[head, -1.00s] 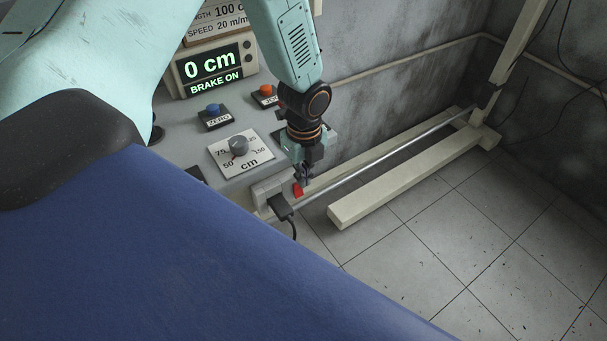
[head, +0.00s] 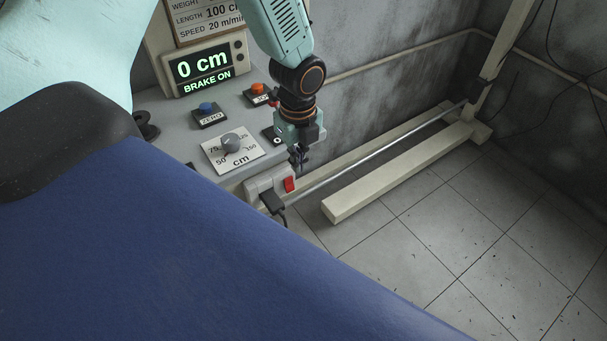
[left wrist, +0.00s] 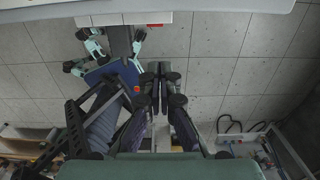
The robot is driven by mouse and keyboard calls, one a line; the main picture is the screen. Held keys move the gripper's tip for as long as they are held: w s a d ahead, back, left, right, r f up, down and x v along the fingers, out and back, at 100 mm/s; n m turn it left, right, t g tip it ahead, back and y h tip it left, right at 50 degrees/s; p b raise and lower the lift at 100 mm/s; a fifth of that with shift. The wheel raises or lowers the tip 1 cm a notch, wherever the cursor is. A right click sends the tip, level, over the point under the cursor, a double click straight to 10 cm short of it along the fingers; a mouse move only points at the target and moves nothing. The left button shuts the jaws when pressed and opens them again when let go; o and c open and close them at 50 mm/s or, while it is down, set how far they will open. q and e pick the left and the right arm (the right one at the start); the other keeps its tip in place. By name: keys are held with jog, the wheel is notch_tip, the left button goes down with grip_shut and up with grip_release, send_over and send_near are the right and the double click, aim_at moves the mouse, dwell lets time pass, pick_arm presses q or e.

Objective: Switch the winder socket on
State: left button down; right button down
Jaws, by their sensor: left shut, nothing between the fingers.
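The winder socket (head: 259,185) is a pale box on the front side of the grey bench, with a red rocker switch (head: 289,184) at its right end. A black plug (head: 271,201) with a cable sits in it. My left gripper (head: 300,166) is shut and empty, pointing down just above the red switch, with a small gap between them. In the left wrist view its dark fingers (left wrist: 160,92) are together. I cannot tell which way the rocker is tipped. My right gripper is not in view.
The bench holds a display (head: 201,68) reading 0 cm and BRAKE ON, a blue ZERO button (head: 207,109), an orange button (head: 258,90) and a cm dial (head: 231,143). A metal rod and a pale beam (head: 400,175) run back along the wall. Tiled floor lies open at right.

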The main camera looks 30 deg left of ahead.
pick_arm(q)
jog(key=r, duration=0.2)
jog(key=a+r, duration=0.1)
jog(key=r, duration=0.1)
jog(key=shift+w+a, duration=0.1)
jog(key=shift+w, duration=0.15)
jog(key=shift+a, duration=0.1)
jog(key=shift+d, duration=0.2)
